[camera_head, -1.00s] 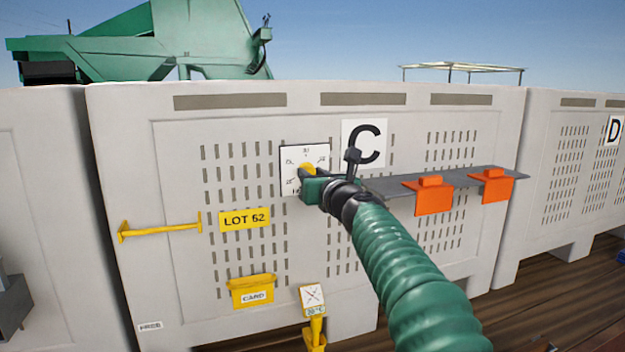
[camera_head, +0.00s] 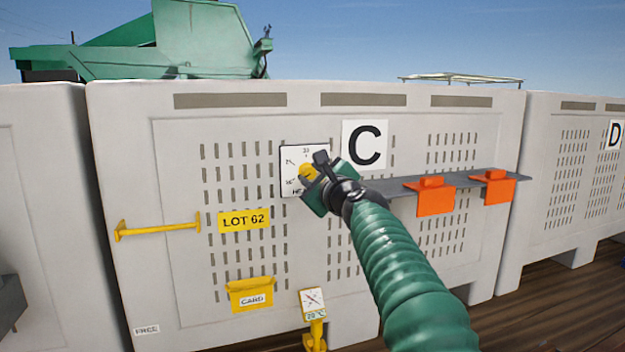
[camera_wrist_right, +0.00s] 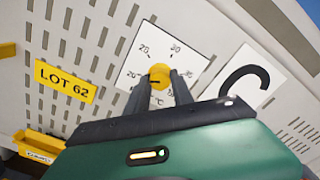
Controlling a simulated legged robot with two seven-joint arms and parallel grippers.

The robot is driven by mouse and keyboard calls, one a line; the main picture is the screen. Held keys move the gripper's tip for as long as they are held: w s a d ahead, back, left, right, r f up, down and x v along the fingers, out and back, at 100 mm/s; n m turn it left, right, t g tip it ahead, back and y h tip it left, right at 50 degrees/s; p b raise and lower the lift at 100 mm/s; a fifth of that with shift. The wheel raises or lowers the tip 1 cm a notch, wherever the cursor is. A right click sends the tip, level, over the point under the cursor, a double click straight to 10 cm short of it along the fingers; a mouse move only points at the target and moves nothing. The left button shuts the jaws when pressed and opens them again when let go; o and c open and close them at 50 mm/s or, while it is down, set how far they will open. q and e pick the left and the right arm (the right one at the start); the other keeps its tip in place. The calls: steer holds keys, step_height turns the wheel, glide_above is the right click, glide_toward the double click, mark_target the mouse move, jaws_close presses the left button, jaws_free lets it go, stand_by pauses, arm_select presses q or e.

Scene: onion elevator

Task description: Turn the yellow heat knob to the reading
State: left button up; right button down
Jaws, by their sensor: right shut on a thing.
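The yellow heat knob (camera_head: 307,172) sits on a white dial plate (camera_head: 291,158) on the front of the pale bin marked C. My right gripper (camera_head: 314,174) is at the knob and hides part of it and of the dial's right side. In the right wrist view, the knob (camera_wrist_right: 160,72) shows between the two dark fingers (camera_wrist_right: 160,88), which are shut on it. Numbers ring the dial plate (camera_wrist_right: 140,62). A small gauge (camera_head: 313,302) on a yellow post stands low in front of the bin, with a reading that looks like 20 °C. My left gripper is not in view.
A grey shelf (camera_head: 385,187) with two orange clips (camera_head: 435,197) sticks out right of the knob. A yellow bar (camera_head: 160,229), a LOT 62 label (camera_head: 244,220) and a yellow card holder (camera_head: 250,293) are on the bin's left part.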

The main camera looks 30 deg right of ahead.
steer(key=shift+w+a+f+n, duration=0.1)
steer(key=shift+w+f+n, duration=0.05)
steer(key=shift+f+n, duration=0.25)
steer(key=c, duration=1.3)
jaws_free()
steer(key=shift+o, duration=1)
steer(key=shift+w+r, duration=0.1)
steer(key=shift+r, duration=0.05)
